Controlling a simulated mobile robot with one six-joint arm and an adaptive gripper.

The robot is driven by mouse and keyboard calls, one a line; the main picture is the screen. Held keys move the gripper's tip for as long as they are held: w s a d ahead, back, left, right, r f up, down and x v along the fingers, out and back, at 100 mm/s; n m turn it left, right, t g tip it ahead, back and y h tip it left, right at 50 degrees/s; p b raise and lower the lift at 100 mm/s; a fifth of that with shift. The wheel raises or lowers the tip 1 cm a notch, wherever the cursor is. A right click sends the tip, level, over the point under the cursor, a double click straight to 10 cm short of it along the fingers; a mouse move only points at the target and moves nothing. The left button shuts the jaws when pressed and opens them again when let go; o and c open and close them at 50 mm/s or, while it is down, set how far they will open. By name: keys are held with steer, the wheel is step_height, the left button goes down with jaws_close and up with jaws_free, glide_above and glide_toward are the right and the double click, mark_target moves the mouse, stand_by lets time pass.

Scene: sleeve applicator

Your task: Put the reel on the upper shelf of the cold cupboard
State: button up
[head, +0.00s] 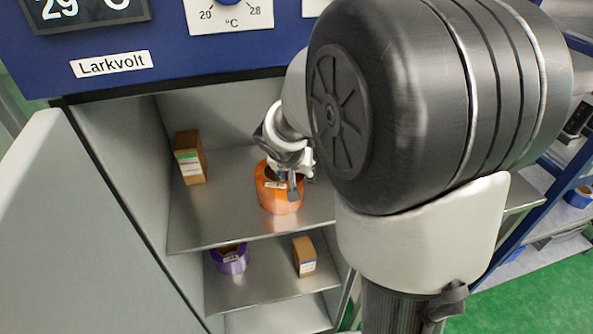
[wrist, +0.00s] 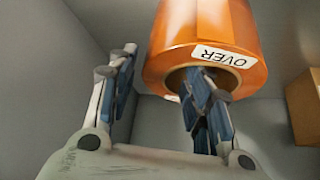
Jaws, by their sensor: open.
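The orange reel (head: 272,204) stands on the upper shelf (head: 215,222) of the open cold cupboard (head: 118,135). In the wrist view the reel (wrist: 235,30) shows a white label reading "OVER". My gripper (head: 288,185) is at the reel, inside the cupboard. In the wrist view my gripper (wrist: 163,72) has its fingers spread. One finger is at the reel's central hole and appears to reach into it; the other is outside the reel, to the left. Whether either finger touches the reel cannot be told.
A brown box (head: 190,158) stands left on the upper shelf. A purple reel (head: 229,261) and a small box (head: 304,257) are on the lower shelf (head: 262,288). The cupboard door (head: 80,240) is open at left. Bare shelf lies between the brown box and the orange reel.

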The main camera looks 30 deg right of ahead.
steer(key=p+v, duration=0.3)
steer(key=v, duration=0.9)
steer(key=s+a+n+y, duration=0.1)
steer(key=s+a+n, duration=0.1)
steer(key=s, duration=0.4)
steer(key=s+a+r+n+y, duration=0.1)
steer(key=s+a+n+y, duration=0.1)
steer(key=s+a, duration=0.3)
steer(key=s+a+n+y, duration=0.1)
steer(key=s+a+n, duration=0.3)
steer(key=s, duration=0.5)
steer(key=shift+r, duration=0.25)
steer(key=shift+s+a, duration=0.1)
steer(key=shift+s, duration=0.05)
steer(key=shift+c, duration=0.2)
